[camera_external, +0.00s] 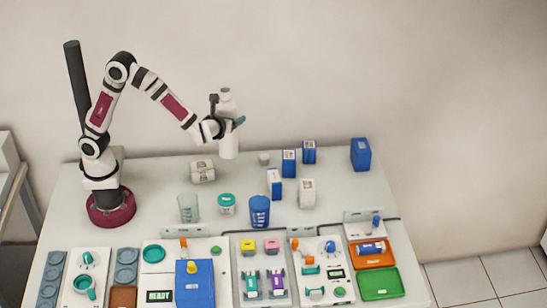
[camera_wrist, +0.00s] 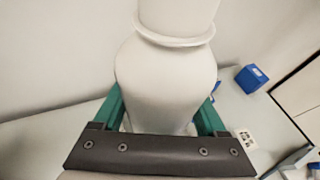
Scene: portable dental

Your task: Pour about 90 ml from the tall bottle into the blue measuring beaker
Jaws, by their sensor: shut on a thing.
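The tall bottle (camera_external: 228,143) is white and upright, with a narrower neck at its top. My gripper (camera_external: 226,124) is shut on the tall bottle and holds it in the air above the back of the table. In the wrist view the bottle (camera_wrist: 165,85) fills the middle, between the two green fingers of my gripper (camera_wrist: 165,118). The blue measuring beaker (camera_external: 260,211) stands on the table, lower and to the right of the bottle in the external view. I cannot see how much liquid is in either one.
A clear beaker (camera_external: 188,208) and a teal-lidded jar (camera_external: 227,204) stand left of the blue beaker. Several blue and white boxes (camera_external: 289,163) stand to its right and behind. Trays and devices, including an orange tray (camera_external: 374,262) and a green tray (camera_external: 380,284), fill the front.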

